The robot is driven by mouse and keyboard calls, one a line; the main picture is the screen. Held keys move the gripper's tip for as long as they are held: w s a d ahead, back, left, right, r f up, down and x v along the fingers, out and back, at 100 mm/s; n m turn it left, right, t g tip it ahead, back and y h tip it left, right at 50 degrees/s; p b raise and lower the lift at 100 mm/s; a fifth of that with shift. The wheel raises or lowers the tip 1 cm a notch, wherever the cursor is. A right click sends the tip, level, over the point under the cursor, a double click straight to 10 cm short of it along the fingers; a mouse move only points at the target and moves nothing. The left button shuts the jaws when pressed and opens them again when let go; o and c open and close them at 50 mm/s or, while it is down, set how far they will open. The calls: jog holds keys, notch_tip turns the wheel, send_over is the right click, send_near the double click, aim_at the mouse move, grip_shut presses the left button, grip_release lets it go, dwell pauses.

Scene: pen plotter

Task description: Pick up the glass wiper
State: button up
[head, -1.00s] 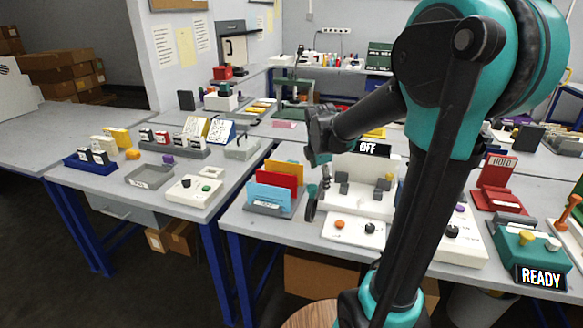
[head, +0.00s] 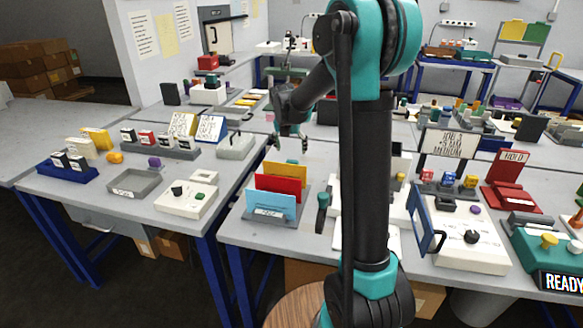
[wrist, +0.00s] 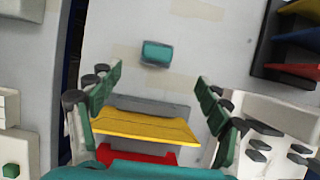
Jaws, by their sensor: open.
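A small teal block (wrist: 157,53) with a dark edge lies on the grey tabletop in the wrist view. It looks most like the glass wiper, though its shape does not settle that. My gripper (wrist: 158,88) is open and empty, and the block shows beyond the gap between its fingers. In the head view my gripper (head: 288,143) hangs just behind the folder rack, and I cannot make out the block there. A teal upright handle with a dark base (head: 322,210) stands right of the rack in the head view; I cannot tell what it is.
A rack holds a yellow folder (wrist: 150,125), a red folder (wrist: 135,157) and a blue folder (head: 272,207), close below my fingers. A white machine with dark keys (wrist: 270,130) stands to the right. Bare tabletop surrounds the block. A gap between tables runs at left.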

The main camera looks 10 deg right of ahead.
aim_at(292, 161)
jog(key=x, duration=0.5)
jog(key=shift+w+f, duration=0.1)
jog(key=shift+f, duration=0.25)
jog(key=shift+x, duration=2.65)
jog(key=shift+a, duration=0.2)
jog(key=c, duration=1.2)
